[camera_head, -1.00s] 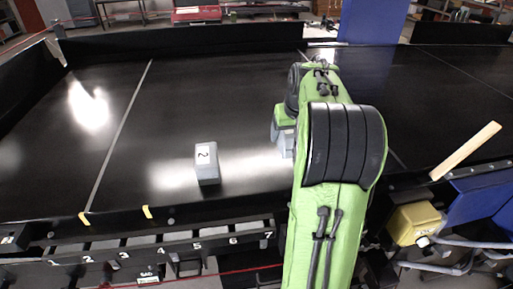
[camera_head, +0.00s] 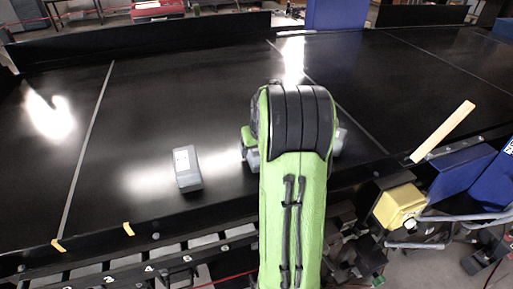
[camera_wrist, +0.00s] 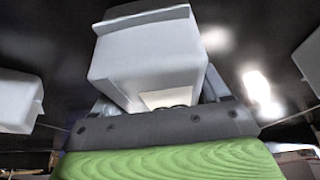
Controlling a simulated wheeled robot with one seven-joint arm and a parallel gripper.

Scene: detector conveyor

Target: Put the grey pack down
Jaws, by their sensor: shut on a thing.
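The grey pack (camera_wrist: 150,55) is in my gripper (camera_wrist: 160,92), seen in the wrist view as a pale grey box with a lipped end, above the black belt. A finger shows along its right side. A pale label lies near the gripper's base. In the head view my arm hides the gripper and most of the pack; only small grey parts show beside the arm, so the gap to the belt cannot be told.
A second grey box (camera_head: 187,170) with a white label stands on the black conveyor (camera_head: 140,110), left of my arm. A yellow box (camera_head: 400,206) and a wooden bar (camera_head: 443,132) are at the right edge. The belt is clear behind.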

